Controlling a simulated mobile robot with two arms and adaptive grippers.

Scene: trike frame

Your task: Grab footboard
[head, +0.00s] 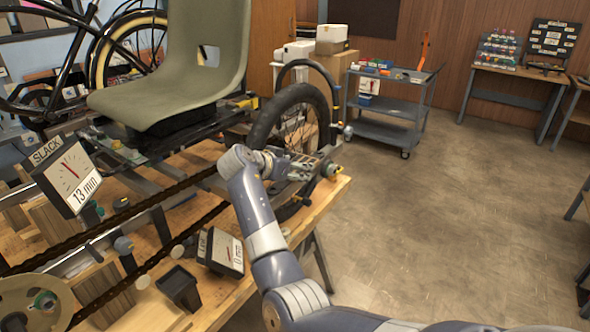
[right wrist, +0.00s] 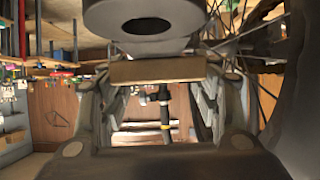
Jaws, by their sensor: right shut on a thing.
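My right gripper (head: 302,166) is at the right end of the workbench, beside the lower part of the black-tyred wheel (head: 291,118). In the right wrist view its two fingers (right wrist: 157,78) stand on either side of a flat tan-edged piece (right wrist: 157,70), which looks like the footboard. The gripper is shut on this piece. A dark grey rounded part with an oval hole (right wrist: 146,24) is just above it. In the head view the gripper and frame parts hide most of the piece. My left gripper is not in view.
The trike's green seat (head: 190,60) stands left of the wheel. A grey cart (head: 388,132) stands behind. The floor (head: 450,210) at right is clear.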

